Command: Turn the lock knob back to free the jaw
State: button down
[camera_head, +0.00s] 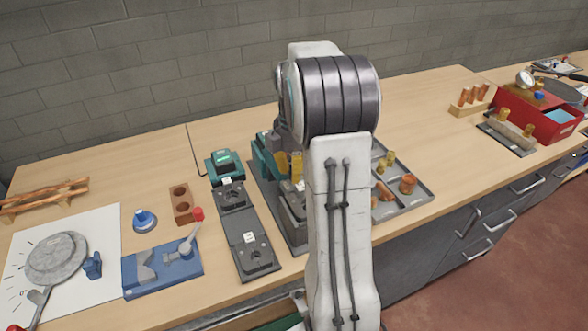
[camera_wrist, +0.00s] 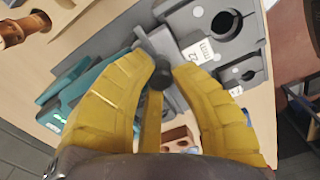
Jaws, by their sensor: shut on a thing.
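My gripper (camera_wrist: 166,75) has yellow fingers, closed in around a small dark round knob (camera_wrist: 160,78) in the wrist view. I take it to be the lock knob; the fingers hide part of it. A teal and grey clamp fixture (camera_wrist: 95,90) lies beside and beyond the fingers. In the head view my gripper (camera_head: 290,165) is over the fixture (camera_head: 262,166), on its grey base. My arm hides much of it, and the knob cannot be made out there. The jaw's position cannot be told.
A grey plate with two sockets (camera_head: 240,240) lies just left of the fixture. A grey tray (camera_head: 408,200) with copper and brass fittings is at right.

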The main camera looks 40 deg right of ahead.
jog(key=shift+f, duration=0.1)
dwell(0.4)
jog(key=c, duration=1.3)
grip_release()
